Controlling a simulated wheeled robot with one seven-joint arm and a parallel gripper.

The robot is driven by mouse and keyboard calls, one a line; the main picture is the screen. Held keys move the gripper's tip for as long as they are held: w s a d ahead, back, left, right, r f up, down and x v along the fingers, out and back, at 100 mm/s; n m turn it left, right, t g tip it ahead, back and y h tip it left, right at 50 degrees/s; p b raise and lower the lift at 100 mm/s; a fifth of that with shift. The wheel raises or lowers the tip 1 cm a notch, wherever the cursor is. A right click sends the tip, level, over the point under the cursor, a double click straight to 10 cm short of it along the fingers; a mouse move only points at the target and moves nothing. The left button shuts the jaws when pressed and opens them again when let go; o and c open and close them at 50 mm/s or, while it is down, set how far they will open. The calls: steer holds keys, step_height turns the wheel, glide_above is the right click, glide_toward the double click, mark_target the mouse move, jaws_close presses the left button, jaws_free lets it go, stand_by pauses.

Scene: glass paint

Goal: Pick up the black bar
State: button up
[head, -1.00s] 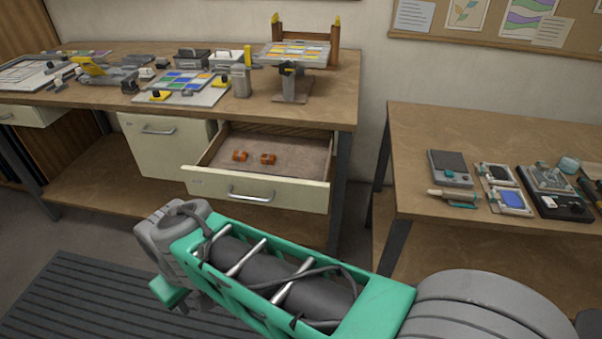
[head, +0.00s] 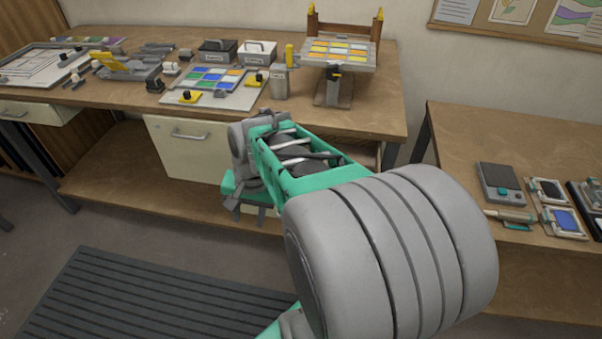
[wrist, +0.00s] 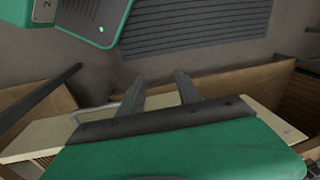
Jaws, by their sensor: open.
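No black bar can be picked out with certainty. Some dark grey bar-like pieces (head: 155,48) lie at the back of the left workbench, too small to identify. My gripper (head: 246,212) hangs in front of the workbench, below its top and near the drawers, well apart from those pieces. In the wrist view my gripper (wrist: 160,84) shows two separated fingers with nothing between them. A cream drawer front (wrist: 40,137) with a metal handle lies just beyond the fingers there. My arm hides most of the open drawer in the head view.
The left workbench (head: 370,115) carries a yellow-handled tool, colour tile panel (head: 215,80), boxes and a tilted stand (head: 335,65). The right table (head: 470,130) holds a scale and small trays. A ribbed mat (head: 150,300) covers the floor.

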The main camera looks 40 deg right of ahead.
steer(key=d+r+m+p, duration=0.1)
steer(key=d+m, duration=0.2)
steer(key=d, duration=0.1)
steer(key=w+d+r+m+p, duration=0.1)
steer(key=d+m, duration=0.2)
steer(key=d+r+m+y+p, duration=0.1)
steer(key=d+m, duration=0.2)
steer(key=d, duration=0.1)
steer(key=shift+w+d+r+p, duration=0.2)
steer(key=shift+d+r+p, duration=0.1)
steer(key=shift+r+p, duration=0.1)
steer(key=s+d+m, duration=0.1)
steer(key=d+m, duration=0.2)
steer(key=s+d+f+m+t+p, duration=0.1)
steer(key=d+m, duration=0.2)
steer(key=d, duration=0.1)
steer(key=s+d+f+m+p, duration=0.1)
steer(key=d+m, duration=0.2)
steer(key=d, duration=0.1)
steer(key=shift+d+f+m+t+y, duration=0.1)
steer(key=shift+d+m+t+y, duration=0.1)
steer(key=shift+m+t+y, duration=0.2)
steer(key=x, duration=0.7)
steer(key=shift+a+f, duration=0.25)
steer(key=shift+f, duration=0.1)
steer(key=shift+s, duration=0.1)
jaws_close()
